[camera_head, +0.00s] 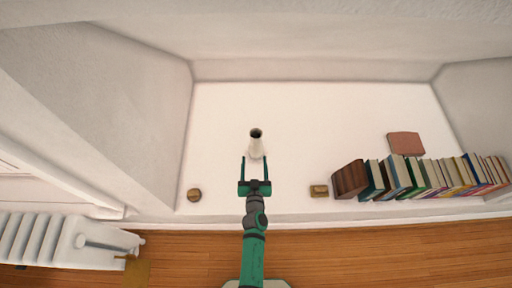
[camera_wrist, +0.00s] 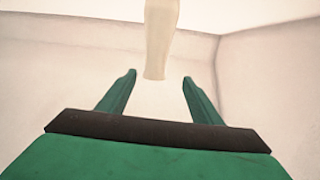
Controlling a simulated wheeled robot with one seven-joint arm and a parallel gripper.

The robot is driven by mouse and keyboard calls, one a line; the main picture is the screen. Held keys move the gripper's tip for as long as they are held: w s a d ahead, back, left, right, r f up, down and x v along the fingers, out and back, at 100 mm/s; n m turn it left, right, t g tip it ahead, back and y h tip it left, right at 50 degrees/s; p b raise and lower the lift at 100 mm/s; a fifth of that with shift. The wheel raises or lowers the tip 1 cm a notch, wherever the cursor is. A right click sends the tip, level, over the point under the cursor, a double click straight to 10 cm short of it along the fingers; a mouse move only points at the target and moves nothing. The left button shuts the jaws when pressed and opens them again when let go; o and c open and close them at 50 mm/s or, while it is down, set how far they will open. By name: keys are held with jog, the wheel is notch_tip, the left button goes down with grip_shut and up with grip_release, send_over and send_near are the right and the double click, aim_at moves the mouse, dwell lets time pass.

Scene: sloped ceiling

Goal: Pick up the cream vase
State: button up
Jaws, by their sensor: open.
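The cream vase (camera_head: 256,148) stands on the white surface, with its dark mouth toward the camera. In the wrist view the vase (camera_wrist: 160,40) is in the upper middle, its top cut off by the frame edge. My green gripper (camera_head: 255,160) is open, with one finger on each side in line with the vase. In the wrist view the gripper's fingertips (camera_wrist: 159,75) flank the vase's lower part with a gap on both sides. I cannot tell whether the vase is fully between the fingers.
A row of books (camera_head: 430,175) with a brown wooden block (camera_head: 349,180) at its end lies to the right. A reddish box (camera_head: 405,143) is behind them. Small wooden objects sit at the front edge, left (camera_head: 194,195) and right (camera_head: 319,191). Walls enclose the surface; room around the vase is clear.

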send_near(256, 133)
jog(key=shift+w+d+f, duration=0.2)
jog(key=shift+w, duration=0.25)
jog(key=shift+w+d+f, duration=0.2)
jog(key=shift+w+f, duration=0.05)
jog(key=shift+w, duration=0.2)
jog(key=shift+w+f, duration=0.15)
jog(key=shift+w, duration=1)
jog(key=shift+w+f, duration=0.2)
jog(key=shift+w, duration=1)
jog(key=shift+w+a, duration=0.1)
jog(key=shift+w+a, duration=0.2)
jog(key=shift+w, duration=0.55)
jog(key=shift+w+a, duration=0.15)
jog(key=shift+w, duration=0.65)
jog(key=shift+w+f, duration=0.15)
jog(key=shift+w, duration=0.9)
grip_shut()
